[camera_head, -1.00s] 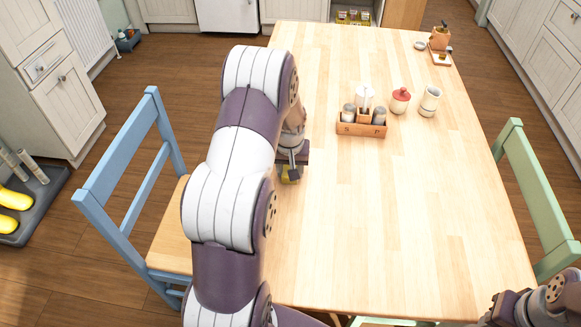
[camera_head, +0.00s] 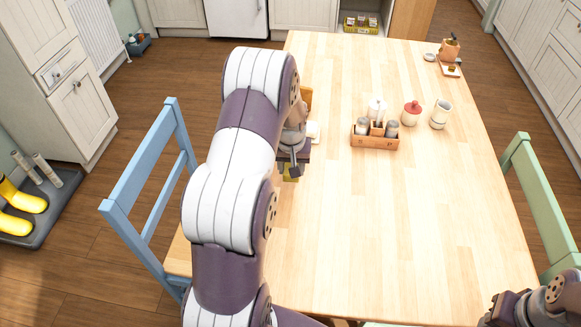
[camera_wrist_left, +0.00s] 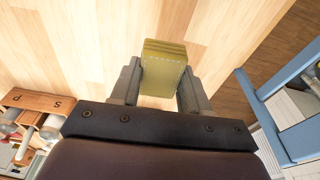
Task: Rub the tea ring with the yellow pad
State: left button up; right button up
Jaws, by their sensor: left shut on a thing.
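My left gripper (camera_head: 291,166) is over the left side of the wooden table (camera_head: 420,220), largely behind my own left arm in the head view. It is shut on the yellow pad (camera_head: 291,173). In the left wrist view the pad (camera_wrist_left: 163,68) sits between the two grey fingers (camera_wrist_left: 160,85) and sticks out past their tips, over bare table wood. I cannot tell whether the pad touches the tabletop. No tea ring shows in either view; my arm hides part of the table. My right gripper (camera_head: 505,308) is only partly in view at the bottom right, and its jaws cannot be made out.
A wooden caddy (camera_head: 375,140), red-lidded jar (camera_head: 412,113) and pale cup (camera_head: 440,114) stand right of my left gripper. A small white item (camera_head: 313,131) shows just behind it. A blue chair (camera_head: 150,190) is at left, a green chair (camera_head: 540,200) at right. The table's near right is clear.

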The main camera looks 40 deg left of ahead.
pick_arm(q)
jog(key=shift+r+p, duration=1)
jog(key=shift+r, duration=0.5)
jog(key=shift+d, duration=0.1)
